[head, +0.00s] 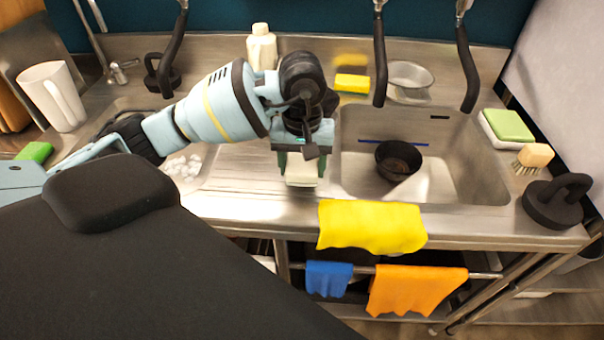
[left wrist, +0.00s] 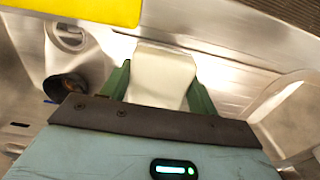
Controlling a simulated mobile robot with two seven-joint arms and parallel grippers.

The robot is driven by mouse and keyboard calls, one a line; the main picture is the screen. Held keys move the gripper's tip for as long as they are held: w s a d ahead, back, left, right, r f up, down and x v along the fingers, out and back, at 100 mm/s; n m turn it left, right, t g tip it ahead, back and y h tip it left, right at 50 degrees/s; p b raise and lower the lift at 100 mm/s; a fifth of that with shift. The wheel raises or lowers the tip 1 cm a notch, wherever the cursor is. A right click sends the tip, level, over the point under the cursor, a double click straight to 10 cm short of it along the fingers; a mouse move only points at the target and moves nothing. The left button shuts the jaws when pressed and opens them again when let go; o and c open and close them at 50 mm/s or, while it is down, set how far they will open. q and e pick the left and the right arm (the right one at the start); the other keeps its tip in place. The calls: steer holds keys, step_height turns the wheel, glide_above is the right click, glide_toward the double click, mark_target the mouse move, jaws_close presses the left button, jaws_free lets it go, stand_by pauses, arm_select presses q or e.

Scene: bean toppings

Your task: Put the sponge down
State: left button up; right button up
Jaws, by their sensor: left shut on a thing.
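A pale, whitish sponge (head: 302,172) is held between the fingers of my left gripper (head: 301,160), over the ribbed metal drainboard just left of the sink basin. In the left wrist view the sponge (left wrist: 162,75) fills the gap between the two green fingers of the gripper (left wrist: 160,88). The left gripper is shut on it and points downward. Whether the sponge touches the counter is hard to tell. My right gripper is not in view.
The sink basin (head: 470,160) with a dark bowl (head: 398,160) is to the right. A yellow cloth (head: 370,226) hangs over the front edge. White pieces (head: 183,167) lie to the left. A green-and-white sponge (head: 508,127) and a brush (head: 533,157) are at far right. The drainboard (head: 240,165) has free room.

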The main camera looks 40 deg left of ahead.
arm_select(q)
step_height(320, 180, down, 3)
steer(key=shift+w+a+f, duration=0.1)
steer(key=shift+w, duration=0.05)
steer(key=shift+f+p, duration=0.15)
steer(key=shift+p, duration=0.15)
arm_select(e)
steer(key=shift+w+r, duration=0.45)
arm_select(q)
steer(key=shift+f, duration=0.1)
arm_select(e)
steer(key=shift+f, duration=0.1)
arm_select(q)
steer(key=shift+f, duration=0.15)
steer(key=o, duration=0.9)
steer(key=shift+o, duration=0.2)
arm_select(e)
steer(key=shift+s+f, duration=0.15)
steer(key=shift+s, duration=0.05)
